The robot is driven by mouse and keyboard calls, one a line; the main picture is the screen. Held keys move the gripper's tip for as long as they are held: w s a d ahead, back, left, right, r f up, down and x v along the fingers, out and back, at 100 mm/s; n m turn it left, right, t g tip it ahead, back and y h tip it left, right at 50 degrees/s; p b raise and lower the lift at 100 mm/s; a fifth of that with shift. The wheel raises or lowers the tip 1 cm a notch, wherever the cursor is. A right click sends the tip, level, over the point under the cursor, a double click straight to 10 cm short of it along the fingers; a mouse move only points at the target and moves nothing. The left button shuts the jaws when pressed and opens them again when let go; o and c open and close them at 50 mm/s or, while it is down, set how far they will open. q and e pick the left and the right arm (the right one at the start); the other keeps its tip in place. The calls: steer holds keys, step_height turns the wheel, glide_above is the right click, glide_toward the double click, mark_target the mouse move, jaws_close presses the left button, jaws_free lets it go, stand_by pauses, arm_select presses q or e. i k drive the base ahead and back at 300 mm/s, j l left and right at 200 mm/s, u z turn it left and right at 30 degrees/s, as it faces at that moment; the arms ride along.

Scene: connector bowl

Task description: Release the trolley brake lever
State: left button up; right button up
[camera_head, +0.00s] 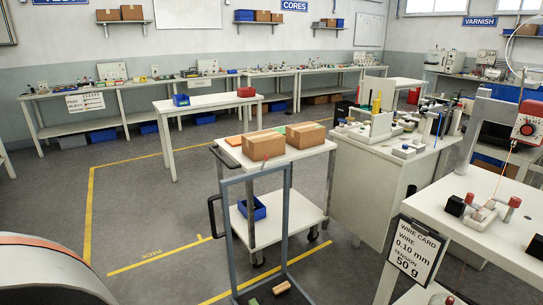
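A white two-tier trolley (285,206) stands in the middle of the camera_head view. Two cardboard boxes (263,145) sit on its top, and a blue bin (252,209) is on its lower shelf. A grey upright frame (229,235) stands at its near side, partly in front of it. A small red-tipped lever (265,160) shows at the frame's top bar; I cannot tell if it is the brake lever. Dark casters (313,233) show under the trolley, and no brake position can be read there. Neither of my grippers is in view.
A white bench with a wire card (419,249) stands at the near right. A white cabinet table (367,185) is right of the trolley. Yellow floor lines (91,200) mark clear grey floor to the left. A small white table (208,103) stands behind.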

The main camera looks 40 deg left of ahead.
mark_target(266, 157)
steer(key=u, duration=2.35)
steer(key=i+l, duration=0.1)
steer(key=l, duration=0.25)
steer(key=i+l, duration=0.15)
steer(key=l, duration=0.25)
steer(key=i+l, duration=0.1)
steer(key=l, duration=0.25)
steer(key=i+l, duration=0.1)
steer(key=l, duration=0.25)
